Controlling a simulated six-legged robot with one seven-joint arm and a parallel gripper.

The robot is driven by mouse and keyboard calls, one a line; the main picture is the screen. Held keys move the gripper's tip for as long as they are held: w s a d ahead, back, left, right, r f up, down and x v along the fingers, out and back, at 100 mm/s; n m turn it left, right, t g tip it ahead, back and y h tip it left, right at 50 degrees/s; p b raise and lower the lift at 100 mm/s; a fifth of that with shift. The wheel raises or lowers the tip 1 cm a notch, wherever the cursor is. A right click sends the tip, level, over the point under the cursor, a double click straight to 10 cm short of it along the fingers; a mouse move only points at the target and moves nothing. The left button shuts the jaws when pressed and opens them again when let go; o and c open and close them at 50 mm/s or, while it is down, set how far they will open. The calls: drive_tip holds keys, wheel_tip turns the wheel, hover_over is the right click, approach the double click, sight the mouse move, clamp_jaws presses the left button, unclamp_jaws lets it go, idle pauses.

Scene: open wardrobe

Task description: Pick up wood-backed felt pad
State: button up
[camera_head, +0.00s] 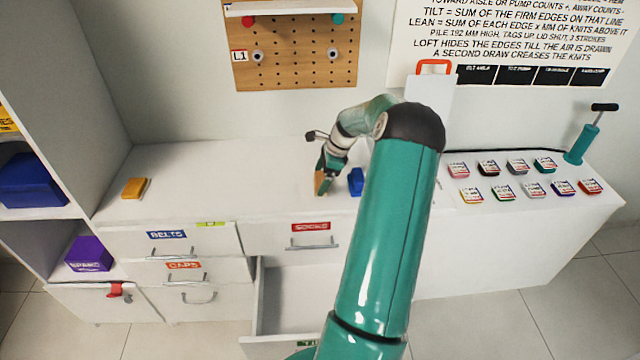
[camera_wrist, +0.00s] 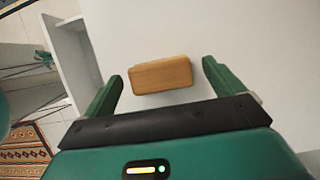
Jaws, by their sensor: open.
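The wood-backed felt pad (camera_wrist: 160,75) is a tan wooden block lying on the white counter top. In the wrist view it sits ahead of my gripper (camera_wrist: 163,70), between the lines of the two green fingers. The fingers are apart and a gap shows on each side of the pad. In the head view my gripper (camera_head: 328,172) points down at the counter, with the brown pad (camera_head: 319,184) at its tips, partly hidden by them. I cannot tell how far the tips are above the counter.
A blue block (camera_head: 356,181) stands close to the right of my gripper. A yellow-orange block (camera_head: 135,187) lies at the counter's left. Below, a drawer (camera_head: 300,295) is pulled open. Several small tagged pieces (camera_head: 517,179) and a teal pump (camera_head: 583,140) are on the right.

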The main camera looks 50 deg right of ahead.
drive_tip(key=shift+w+a+f, duration=0.15)
drive_tip(key=shift+w+f, duration=0.05)
drive_tip(key=shift+f, duration=0.5)
drive_tip(key=c, duration=1.1)
drive_tip(key=shift+o, duration=0.2)
drive_tip(key=shift+r, duration=0.1)
drive_tip(key=shift+r, duration=0.65)
drive_tip(key=s+a+r, duration=0.4)
drive_tip(key=a+r, duration=0.7)
drive_tip(key=a, duration=0.2)
drive_tip(key=shift+s+a+r, duration=0.2)
drive_tip(key=shift+r, duration=0.05)
